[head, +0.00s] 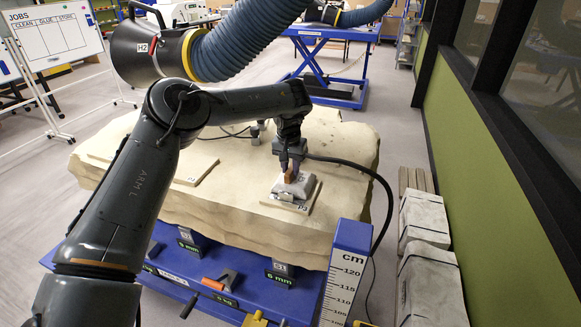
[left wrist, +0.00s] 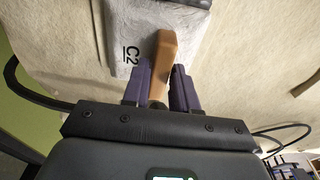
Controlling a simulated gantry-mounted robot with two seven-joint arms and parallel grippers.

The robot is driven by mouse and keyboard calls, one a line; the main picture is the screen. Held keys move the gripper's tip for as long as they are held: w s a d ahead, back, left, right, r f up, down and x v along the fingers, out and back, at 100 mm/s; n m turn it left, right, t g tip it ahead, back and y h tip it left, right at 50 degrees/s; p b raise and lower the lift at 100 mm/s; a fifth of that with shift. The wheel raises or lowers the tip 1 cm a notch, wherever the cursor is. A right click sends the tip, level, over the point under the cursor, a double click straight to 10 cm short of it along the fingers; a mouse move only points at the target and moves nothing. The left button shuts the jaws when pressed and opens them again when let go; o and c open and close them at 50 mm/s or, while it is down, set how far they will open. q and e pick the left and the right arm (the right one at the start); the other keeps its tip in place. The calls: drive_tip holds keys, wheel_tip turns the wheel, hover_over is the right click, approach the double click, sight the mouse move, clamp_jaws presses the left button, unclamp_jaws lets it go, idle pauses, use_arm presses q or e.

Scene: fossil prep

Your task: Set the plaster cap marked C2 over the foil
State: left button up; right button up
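The plaster cap marked C2 (left wrist: 122,75) is a pale grey block with a tan upright handle (left wrist: 165,45). In the head view the cap (head: 303,187) is over a pale plate (head: 269,203) on the right part of the big rock slab. My left gripper (left wrist: 160,85) has its two purple fingers on either side of the handle, seemingly against it; it also shows in the head view (head: 290,164). The foil cannot be made out clearly; the cap covers that spot. Whether the cap rests fully or hangs slightly above is hard to tell. My right gripper is not seen.
The pale rock slab (head: 235,218) has another flat plate (head: 196,172) to the left. A blue post with a cm scale (head: 345,270) stands at the front right. A black cable (head: 375,175) loops past the gripper. A big extraction hood (head: 145,50) hangs behind my arm.

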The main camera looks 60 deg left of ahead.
use_arm(q)
drive_tip(key=o, duration=0.4)
drive_tip(key=r, duration=0.7)
drive_tip(key=s+d+r, duration=0.1)
drive_tip(key=r, duration=0.2)
drive_tip(key=shift+r, duration=0.35)
